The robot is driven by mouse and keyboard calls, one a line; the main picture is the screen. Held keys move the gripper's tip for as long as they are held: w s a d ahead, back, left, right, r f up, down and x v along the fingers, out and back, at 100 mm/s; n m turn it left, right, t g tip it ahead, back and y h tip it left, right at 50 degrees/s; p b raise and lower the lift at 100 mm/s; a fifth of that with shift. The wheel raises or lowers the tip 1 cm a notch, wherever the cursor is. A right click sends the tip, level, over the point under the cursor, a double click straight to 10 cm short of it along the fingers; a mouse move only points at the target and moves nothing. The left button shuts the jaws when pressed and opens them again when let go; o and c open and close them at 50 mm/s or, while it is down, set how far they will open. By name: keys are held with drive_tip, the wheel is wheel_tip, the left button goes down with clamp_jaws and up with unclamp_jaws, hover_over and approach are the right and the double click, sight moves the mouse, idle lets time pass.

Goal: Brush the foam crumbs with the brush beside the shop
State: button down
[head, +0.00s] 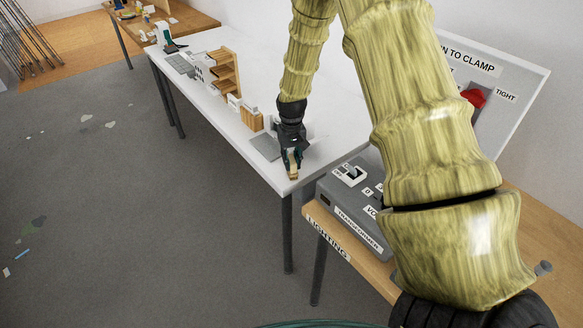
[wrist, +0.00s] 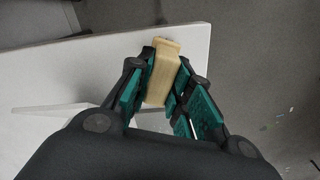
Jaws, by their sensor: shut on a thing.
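My gripper (head: 292,160) is at the near end of the long white table (head: 225,112), close to its corner. It is shut on a pale wooden block-like piece, likely the brush (head: 293,172). In the wrist view the brush's wooden body (wrist: 161,72) stands between the two green-padded fingers of my gripper (wrist: 162,75). Its bristles do not show. A small wooden model building (head: 252,118), perhaps the shop, stands on the table behind my gripper. I cannot make out the foam crumbs in either view.
A grey transformer box (head: 350,205) sits on a wooden side table (head: 340,236) at the right. A slanted panel with a red knob (head: 474,97) stands behind it. Wooden shelves (head: 224,75) stand farther along the white table.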

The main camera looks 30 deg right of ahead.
drive_tip(key=shift+r+p, duration=1.95)
drive_tip(key=shift+r, duration=1)
